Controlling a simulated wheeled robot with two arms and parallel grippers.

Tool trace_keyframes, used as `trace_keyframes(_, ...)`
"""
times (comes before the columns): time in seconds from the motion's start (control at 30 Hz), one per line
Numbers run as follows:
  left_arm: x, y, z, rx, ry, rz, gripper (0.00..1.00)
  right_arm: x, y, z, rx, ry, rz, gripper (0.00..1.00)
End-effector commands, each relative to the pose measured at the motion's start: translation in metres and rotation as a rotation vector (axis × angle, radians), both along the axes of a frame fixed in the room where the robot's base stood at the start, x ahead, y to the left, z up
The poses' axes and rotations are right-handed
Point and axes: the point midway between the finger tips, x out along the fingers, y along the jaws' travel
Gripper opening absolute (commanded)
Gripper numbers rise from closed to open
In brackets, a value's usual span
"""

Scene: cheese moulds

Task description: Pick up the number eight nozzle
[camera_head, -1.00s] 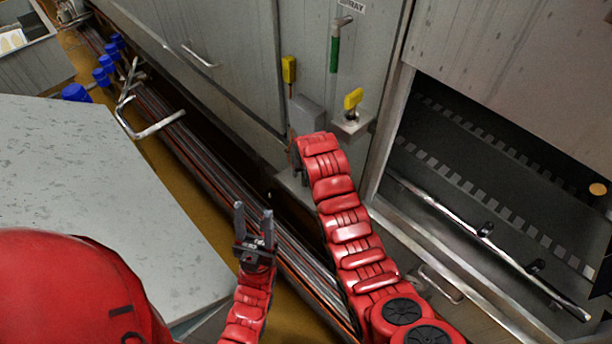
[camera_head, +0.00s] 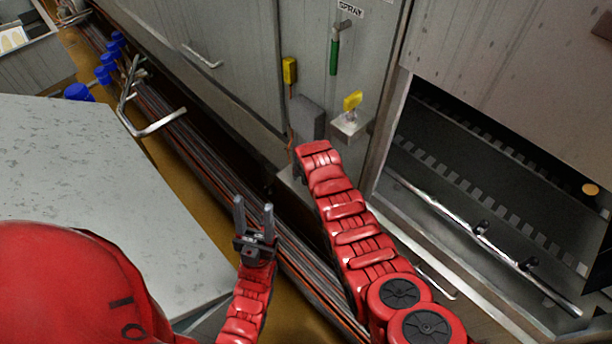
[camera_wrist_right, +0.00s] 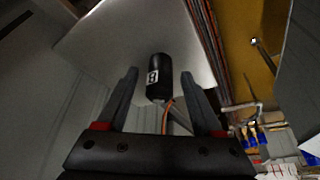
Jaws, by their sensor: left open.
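A black cylindrical nozzle (camera_wrist_right: 159,75) shows in the right wrist view, with a white label that appears to read 8. An orange line runs down beside its lower end. My right gripper (camera_wrist_right: 161,88) is open, with one finger on each side of the nozzle in the picture; I cannot tell whether they touch it. In the head view the right gripper and this nozzle are hidden beyond the end of my red right arm. My left gripper (camera_head: 253,215) is open and empty, pointing up beside the pipes.
A grey table (camera_head: 90,180) fills the left. Pipes (camera_head: 215,170) run along the machine's base. The cabinet wall carries a yellow handle (camera_head: 289,70), another yellow piece (camera_head: 352,101) on a bracket, and a green spray handle (camera_head: 334,55). An open machine bay (camera_head: 480,170) with a metal rail is at right.

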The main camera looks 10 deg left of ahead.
Motion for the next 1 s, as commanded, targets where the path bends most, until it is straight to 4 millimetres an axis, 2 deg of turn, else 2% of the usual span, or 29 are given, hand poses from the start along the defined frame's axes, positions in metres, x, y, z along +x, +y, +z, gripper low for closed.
trace_keyframes(0.03,0.0,0.0,0.0,0.0,0.0,0.0,0.5,0.0,-0.0001,-0.0001,0.0,0.0,0.0,0.57)
trace_keyframes(0.3,0.0,0.0,0.0001,0.0,0.0,0.0,0.5,-0.0003,-0.0001,-0.0002,0.0,0.001,0.0,0.08)
trace_keyframes(0.37,0.0001,0.0,0.0,0.0,0.0,0.0,0.5,-0.0003,-0.0001,-0.0001,0.0,0.001,0.0,0.0)
trace_keyframes(0.83,0.0,0.0,-0.0017,0.0,0.0,0.0,0.5,-0.0003,-0.0002,0.0011,-0.001,0.002,0.0,0.0)
trace_keyframes(1.0,0.0001,0.0,-0.0069,0.0,0.0,0.0,0.5,0.0003,0.0001,0.0079,0.0,-0.001,0.0,0.0)
